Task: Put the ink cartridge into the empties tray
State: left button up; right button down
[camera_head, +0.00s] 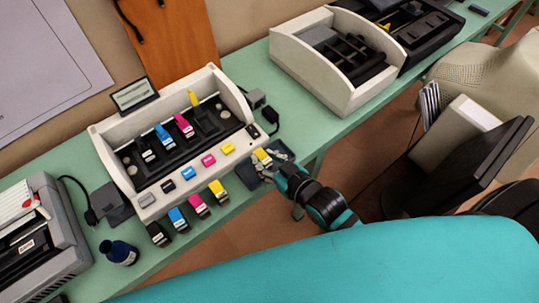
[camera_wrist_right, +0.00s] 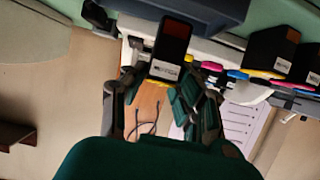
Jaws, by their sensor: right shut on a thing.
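My right gripper (camera_head: 267,161) is shut on an ink cartridge (camera_head: 262,154) with a yellow label, at the front edge of the green table. In the right wrist view, the held cartridge (camera_wrist_right: 171,48) is a dark block with yellow showing at its end, between the two fingers. A dark blue-grey tray (camera_head: 287,149) lies around and below the gripper at the table edge; its edge also shows at the top of the right wrist view (camera_wrist_right: 215,9). I cannot tell whether the cartridge touches the tray. My left gripper is not in view.
Left of the tray, an open white printer (camera_head: 140,178) holds several cartridges. Several more cartridges, one yellow (camera_head: 217,190), stand along its front. A dark blue bottle (camera_head: 118,252) stands further left. Another white printer (camera_head: 310,77) stands at the back right, and a monitor (camera_head: 478,165) at right.

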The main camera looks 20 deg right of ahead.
aim_at(270, 160)
jog(key=shift+w+d, duration=0.45)
jog(key=shift+w, duration=0.2)
jog(key=shift+w+d, duration=0.35)
jog(key=shift+w, duration=0.1)
notch_tip(270, 160, down, 3)
jog(key=shift+r+p, duration=0.1)
jog(key=shift+p, duration=0.3)
jog(key=shift+f, duration=0.5)
jog(key=c, duration=1)
grip_release()
jog(key=shift+f, duration=0.15)
